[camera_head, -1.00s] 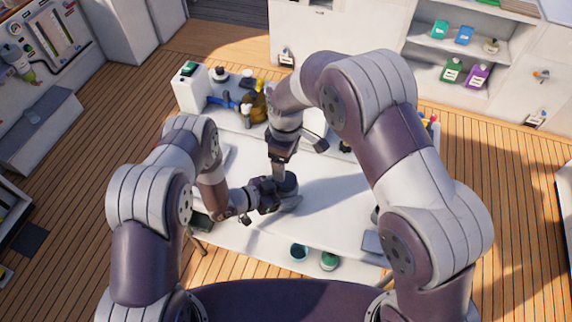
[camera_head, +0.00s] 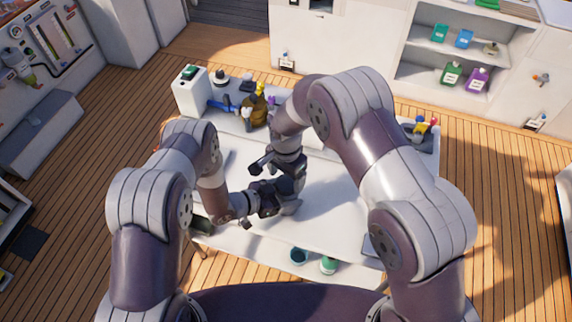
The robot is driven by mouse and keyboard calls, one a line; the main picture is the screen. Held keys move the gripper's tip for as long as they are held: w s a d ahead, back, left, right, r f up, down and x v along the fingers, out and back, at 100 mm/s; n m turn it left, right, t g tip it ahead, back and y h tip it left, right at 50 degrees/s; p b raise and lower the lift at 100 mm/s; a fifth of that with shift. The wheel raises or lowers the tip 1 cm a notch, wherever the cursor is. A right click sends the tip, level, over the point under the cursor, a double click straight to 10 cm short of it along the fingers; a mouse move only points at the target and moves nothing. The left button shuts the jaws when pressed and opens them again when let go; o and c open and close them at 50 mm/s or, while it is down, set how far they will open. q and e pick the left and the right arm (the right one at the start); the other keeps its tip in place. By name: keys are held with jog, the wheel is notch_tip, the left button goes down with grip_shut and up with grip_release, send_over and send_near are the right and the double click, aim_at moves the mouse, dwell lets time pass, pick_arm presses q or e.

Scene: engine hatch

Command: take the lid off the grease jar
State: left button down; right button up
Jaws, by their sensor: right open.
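The grease jar (camera_head: 291,188) looks like a dark, squat round shape at the middle of the white workbench (camera_head: 333,210). It is mostly hidden by my grippers, and I cannot make out its lid separately. My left gripper (camera_head: 273,199) is at the jar's left side, low over the bench. Its fingertips merge with the dark jar, so I cannot tell whether they are shut on it. My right gripper (camera_head: 279,168) is open, directly above or at the top of the jar, with one dark finger sticking out to the left. Whether it touches the lid is unclear.
At the back left of the bench stand a white box (camera_head: 191,93), a brown jug (camera_head: 256,110) and a blue tool (camera_head: 222,106). A tray with coloured items (camera_head: 422,128) is at the back right.

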jog(key=shift+f, duration=0.95)
jog(key=c, duration=1.1)
jog(key=n, duration=0.3)
jog(key=shift+n, duration=0.3)
jog(key=o, duration=1.2)
jog(key=shift+c, duration=0.2)
jog(key=shift+r, duration=0.1)
